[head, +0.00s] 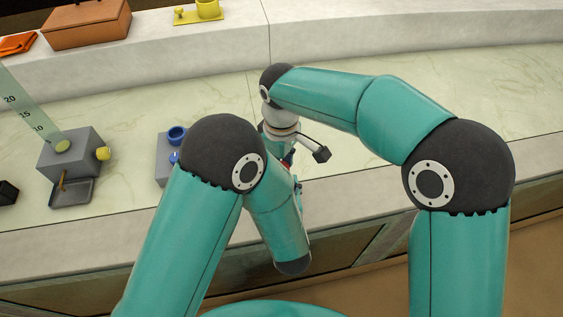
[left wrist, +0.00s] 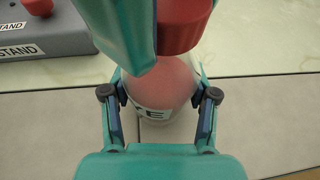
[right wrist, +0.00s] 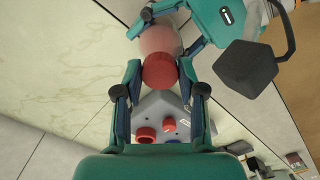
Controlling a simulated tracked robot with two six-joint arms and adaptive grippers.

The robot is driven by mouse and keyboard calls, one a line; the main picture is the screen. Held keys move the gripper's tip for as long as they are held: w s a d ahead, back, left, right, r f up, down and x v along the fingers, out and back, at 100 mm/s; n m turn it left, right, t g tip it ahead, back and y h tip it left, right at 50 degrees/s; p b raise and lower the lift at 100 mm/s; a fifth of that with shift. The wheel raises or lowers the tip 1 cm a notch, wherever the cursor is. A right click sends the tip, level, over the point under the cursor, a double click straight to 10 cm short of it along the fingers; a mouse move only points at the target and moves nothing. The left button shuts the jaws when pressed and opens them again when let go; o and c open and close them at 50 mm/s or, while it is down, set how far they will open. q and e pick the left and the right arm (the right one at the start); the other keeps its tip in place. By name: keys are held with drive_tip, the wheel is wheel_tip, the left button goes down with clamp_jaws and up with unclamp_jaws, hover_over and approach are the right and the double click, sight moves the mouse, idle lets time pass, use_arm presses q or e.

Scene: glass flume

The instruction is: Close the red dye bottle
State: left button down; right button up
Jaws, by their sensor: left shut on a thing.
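The red dye bottle (left wrist: 170,85) has a pale pink body and a white label with a partly hidden word ending in E. My left gripper (left wrist: 162,100) is shut around its body. The pink bottle also shows in the right wrist view (right wrist: 160,40). A red cap (right wrist: 160,72) sits between the fingertips of my right gripper (right wrist: 160,75), which is shut on it. The cap (left wrist: 183,25) overlaps the bottle's top end; I cannot tell whether they touch. In the head view my arms largely hide the bottle and both grippers.
A grey stand (right wrist: 156,108) holds red and blue pieces. In the head view a blue cup (head: 177,134) is on it. A grey block (head: 70,150) with a yellow knob stands further left. The pale counter right of my arms is clear.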

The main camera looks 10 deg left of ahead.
drive_tip(key=c, duration=0.5)
drive_tip(key=shift+m, duration=0.3)
clamp_jaws()
drive_tip(key=o, duration=1.2)
unclamp_jaws()
drive_tip(key=shift+o, duration=0.2)
drive_tip(key=shift+r, duration=0.15)
wheel_tip(320, 180, up, 12)
drive_tip(key=shift+w+f, duration=0.1)
drive_tip(key=shift+f, duration=0.1)
